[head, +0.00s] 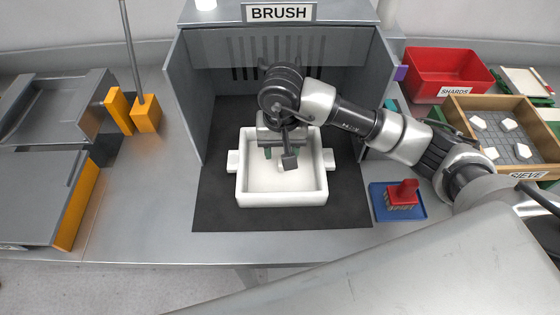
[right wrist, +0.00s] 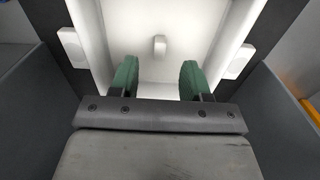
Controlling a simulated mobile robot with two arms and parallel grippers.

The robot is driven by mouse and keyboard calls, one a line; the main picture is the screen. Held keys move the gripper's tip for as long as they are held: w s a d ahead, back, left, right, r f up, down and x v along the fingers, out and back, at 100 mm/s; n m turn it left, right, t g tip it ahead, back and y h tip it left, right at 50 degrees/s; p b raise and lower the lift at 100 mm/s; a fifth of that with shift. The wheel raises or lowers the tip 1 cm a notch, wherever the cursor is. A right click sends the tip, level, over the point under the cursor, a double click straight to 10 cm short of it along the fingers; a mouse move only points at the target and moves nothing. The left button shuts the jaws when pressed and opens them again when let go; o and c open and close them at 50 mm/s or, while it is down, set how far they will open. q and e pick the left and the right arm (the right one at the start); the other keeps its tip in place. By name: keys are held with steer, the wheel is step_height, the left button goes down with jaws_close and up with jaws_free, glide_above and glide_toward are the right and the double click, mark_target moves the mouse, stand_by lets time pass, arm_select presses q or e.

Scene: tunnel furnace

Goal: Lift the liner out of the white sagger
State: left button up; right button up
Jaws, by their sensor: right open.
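The white sagger (head: 283,199) stands on a dark mat inside the booth marked BRUSH; its side lugs and walls also show in the right wrist view (right wrist: 95,38). The liner (head: 265,184) looks like a pale flat floor inside it. A small white knob (right wrist: 160,45) stands up from the liner in the right wrist view. My right gripper (right wrist: 158,78) is open and empty, its green fingertips over the sagger on either side of the knob's line. In the head view the right gripper (head: 282,152) hides the sagger's back part. My left gripper is not in view.
Booth walls (head: 186,95) stand close on both sides and behind. A red brush on a blue tray (head: 379,207) lies right of the mat. The SHARDS bin (head: 440,65) and the wooden SIEVE box (head: 500,103) stand farther right. An orange block with a rod (head: 146,115) stands left.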

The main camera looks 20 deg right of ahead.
mark_target(281, 166)
steer(key=shift+s+f, duration=0.15)
steer(key=shift+f, duration=0.55)
step_height(281, 166, down, 4)
steer(key=shift+f+p, duration=0.25)
steer(key=shift+p, duration=0.75)
steer(key=shift+f, duration=0.35)
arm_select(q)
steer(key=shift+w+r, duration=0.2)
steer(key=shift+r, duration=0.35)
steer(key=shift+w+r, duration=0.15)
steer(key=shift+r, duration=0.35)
arm_select(e)
steer(key=shift+w, duration=0.2)
steer(key=shift+c, duration=0.3)
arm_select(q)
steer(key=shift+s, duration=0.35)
arm_select(e)
jaws_close()
